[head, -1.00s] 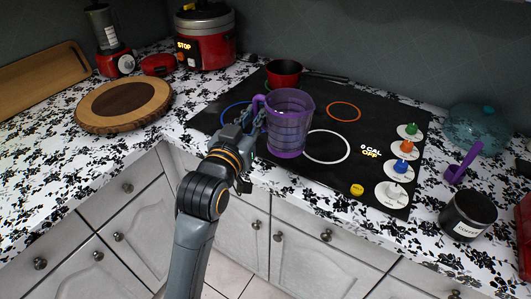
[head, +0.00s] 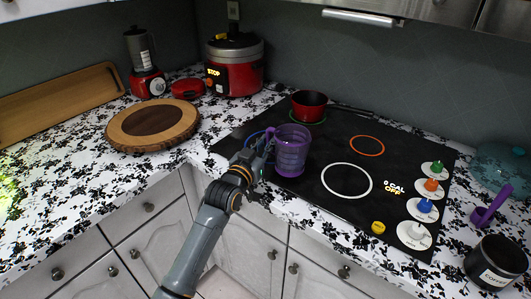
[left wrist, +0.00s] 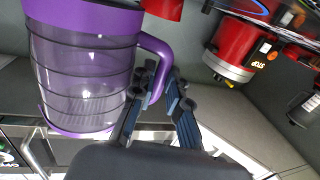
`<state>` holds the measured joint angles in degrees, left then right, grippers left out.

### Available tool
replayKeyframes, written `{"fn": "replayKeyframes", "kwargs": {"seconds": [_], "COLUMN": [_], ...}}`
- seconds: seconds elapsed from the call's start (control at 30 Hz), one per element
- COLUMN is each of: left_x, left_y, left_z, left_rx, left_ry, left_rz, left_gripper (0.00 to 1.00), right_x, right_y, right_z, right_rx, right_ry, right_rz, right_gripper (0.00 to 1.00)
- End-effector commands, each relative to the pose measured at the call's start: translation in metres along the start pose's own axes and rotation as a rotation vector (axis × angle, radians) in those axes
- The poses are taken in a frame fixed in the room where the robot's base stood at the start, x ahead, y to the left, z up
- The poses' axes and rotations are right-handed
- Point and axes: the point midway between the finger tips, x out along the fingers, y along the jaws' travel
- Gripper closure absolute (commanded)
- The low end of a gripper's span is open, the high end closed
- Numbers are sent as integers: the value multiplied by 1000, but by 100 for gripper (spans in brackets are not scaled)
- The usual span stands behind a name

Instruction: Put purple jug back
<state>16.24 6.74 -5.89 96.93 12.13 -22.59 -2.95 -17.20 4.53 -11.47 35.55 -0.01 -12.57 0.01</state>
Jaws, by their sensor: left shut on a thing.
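The translucent purple jug (head: 292,152) is upright at the left front part of the black cooktop, partly covering the blue ring. I cannot tell whether its base touches the cooktop. My left gripper (head: 264,146) is at the jug's left side, shut on its handle. In the left wrist view the jug (left wrist: 85,75) fills the left side, and the fingers of my left gripper (left wrist: 160,100) close around the purple handle (left wrist: 158,55). My right gripper is not in view.
A red pot (head: 308,106) stands behind the jug on the cooktop (head: 330,145). The white ring (head: 346,181) to the right is bare. Several knobs line the cooktop's right side. A round wooden board (head: 152,126) lies left, with a red cooker (head: 234,70) behind.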

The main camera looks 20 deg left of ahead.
Motion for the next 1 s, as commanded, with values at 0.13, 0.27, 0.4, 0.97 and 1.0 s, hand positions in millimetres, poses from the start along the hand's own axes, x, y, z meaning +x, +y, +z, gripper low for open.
{"fn": "replayKeyframes", "kwargs": {"seconds": [0.13, 0.27, 0.4, 0.97, 1.0], "left_x": [4, 4, 4, 4, 4], "left_y": [-4, -4, -4, -4, -4], "left_z": [16, 31, 36, 39, 39], "left_rx": [1, 1, 1, 1, 1], "left_ry": [-5, -2, 1, -1, -1], "left_rz": [-1, -1, -1, -1, -1], "left_gripper": [100, 100, 100, 63, 63], "right_x": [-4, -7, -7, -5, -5], "right_y": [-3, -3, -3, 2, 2], "right_z": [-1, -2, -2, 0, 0], "right_rx": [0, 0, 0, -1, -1], "right_ry": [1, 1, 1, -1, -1], "right_rz": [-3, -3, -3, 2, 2], "right_gripper": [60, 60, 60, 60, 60]}}
